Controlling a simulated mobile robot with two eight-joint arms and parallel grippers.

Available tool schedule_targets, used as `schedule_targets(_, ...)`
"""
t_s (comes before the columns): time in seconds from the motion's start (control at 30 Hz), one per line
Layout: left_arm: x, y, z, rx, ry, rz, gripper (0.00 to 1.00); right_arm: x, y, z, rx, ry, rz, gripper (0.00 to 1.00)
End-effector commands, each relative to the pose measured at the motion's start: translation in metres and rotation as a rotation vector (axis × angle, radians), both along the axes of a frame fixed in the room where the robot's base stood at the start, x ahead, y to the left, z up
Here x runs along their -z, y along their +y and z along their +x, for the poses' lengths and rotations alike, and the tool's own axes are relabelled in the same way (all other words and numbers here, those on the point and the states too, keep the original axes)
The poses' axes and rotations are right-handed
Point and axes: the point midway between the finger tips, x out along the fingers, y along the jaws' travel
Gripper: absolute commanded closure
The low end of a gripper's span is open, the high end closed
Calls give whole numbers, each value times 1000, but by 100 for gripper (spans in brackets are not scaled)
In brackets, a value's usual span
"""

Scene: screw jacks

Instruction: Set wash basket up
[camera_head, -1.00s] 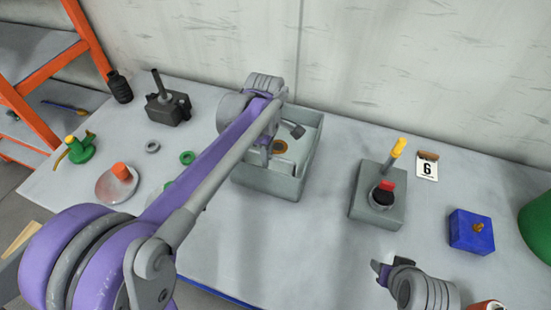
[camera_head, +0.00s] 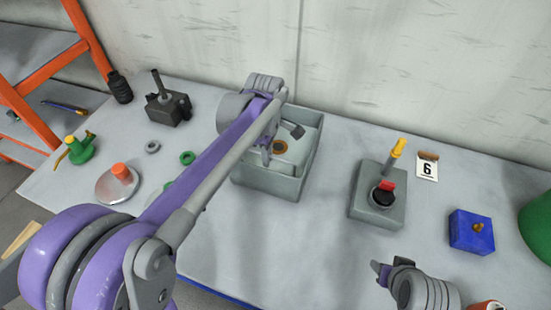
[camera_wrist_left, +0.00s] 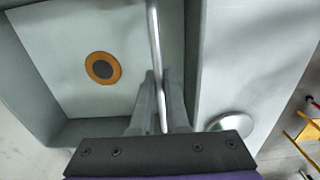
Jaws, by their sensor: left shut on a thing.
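A grey-green open box (camera_head: 262,182), which I take for the wash basket, stands on the table near the back wall; it also shows in the left wrist view (camera_wrist_left: 75,130). An orange ring with a dark centre (camera_wrist_left: 102,68) is on its floor. My left gripper (camera_head: 266,155) reaches down into the box. In the wrist view its fingers (camera_wrist_left: 158,80) are shut on a thin metal rod (camera_wrist_left: 154,28) near one side wall. The rod's far end is out of view. My right gripper (camera_head: 381,271) is low at the right, apart from everything; its opening is unclear.
Right of the box stand a grey block with a red-and-black knob and yellow-tipped lever (camera_head: 377,205), a number 6 card (camera_head: 427,168) and a blue block (camera_head: 471,232). The table's front middle is clear.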

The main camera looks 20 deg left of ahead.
Motion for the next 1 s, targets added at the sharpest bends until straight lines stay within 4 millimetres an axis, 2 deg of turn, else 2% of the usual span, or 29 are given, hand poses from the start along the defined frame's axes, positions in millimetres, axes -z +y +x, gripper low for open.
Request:
schedule_targets(0.57, -1, 0, 0, 0, 0, 0, 100, -1, 0, 0, 0, 0, 0, 50)
schedule_targets(1.0, -15, 0, 1, 0, -1, 0, 100, -11, 0, 4, 0, -7, 0, 50)
